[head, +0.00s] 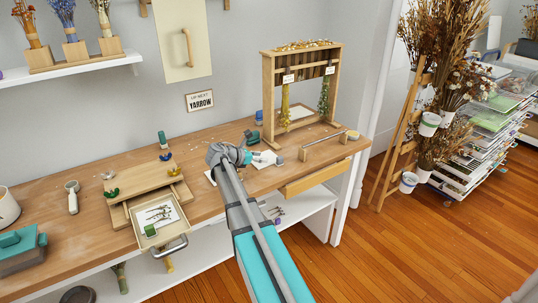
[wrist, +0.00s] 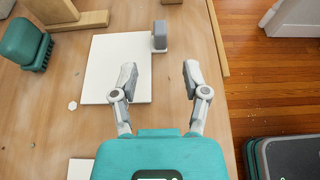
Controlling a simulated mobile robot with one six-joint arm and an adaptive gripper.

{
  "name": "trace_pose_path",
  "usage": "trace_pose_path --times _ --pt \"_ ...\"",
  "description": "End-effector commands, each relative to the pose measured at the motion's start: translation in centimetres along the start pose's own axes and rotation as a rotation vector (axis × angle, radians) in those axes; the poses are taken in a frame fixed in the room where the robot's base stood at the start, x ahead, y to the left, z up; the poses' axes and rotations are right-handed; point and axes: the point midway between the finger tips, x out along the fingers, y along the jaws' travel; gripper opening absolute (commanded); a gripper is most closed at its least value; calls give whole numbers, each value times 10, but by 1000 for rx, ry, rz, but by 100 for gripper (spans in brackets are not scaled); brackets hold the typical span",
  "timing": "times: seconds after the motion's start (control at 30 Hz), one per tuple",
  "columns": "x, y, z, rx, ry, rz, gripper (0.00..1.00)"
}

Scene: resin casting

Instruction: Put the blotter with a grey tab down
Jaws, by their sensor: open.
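The blotter (wrist: 112,65) is a flat white board lying on the wooden bench in the wrist view. An upright grey tab (wrist: 160,36) stands at its far right corner. My gripper (wrist: 159,75) is open, with nothing between its fingers. The left finger overlaps the blotter's right edge in the picture; the right finger is over bare wood. The tab is ahead of the fingertips, apart from them. In the head view my gripper (head: 262,158) is low over the bench front and largely hides the blotter.
A green block-shaped object (wrist: 27,43) stands left of the blotter. A wooden rack (head: 265,93) with hanging bundles stands behind. Another white piece (wrist: 80,169) lies near my gripper body. A drawer (head: 159,222) stands open at left. The bench edge (wrist: 222,110) is close on the right.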

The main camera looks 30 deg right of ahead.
Motion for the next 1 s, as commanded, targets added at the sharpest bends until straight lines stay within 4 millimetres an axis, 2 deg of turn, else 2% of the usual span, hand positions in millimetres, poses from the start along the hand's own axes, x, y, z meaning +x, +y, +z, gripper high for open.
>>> trace_pose_path --times 0.1,0.27,1.0 --pt "-15 0 2 0 0 1 59" --pt "-24 0 1 1 0 0 59" --pt "-25 0 0 1 0 0 59"
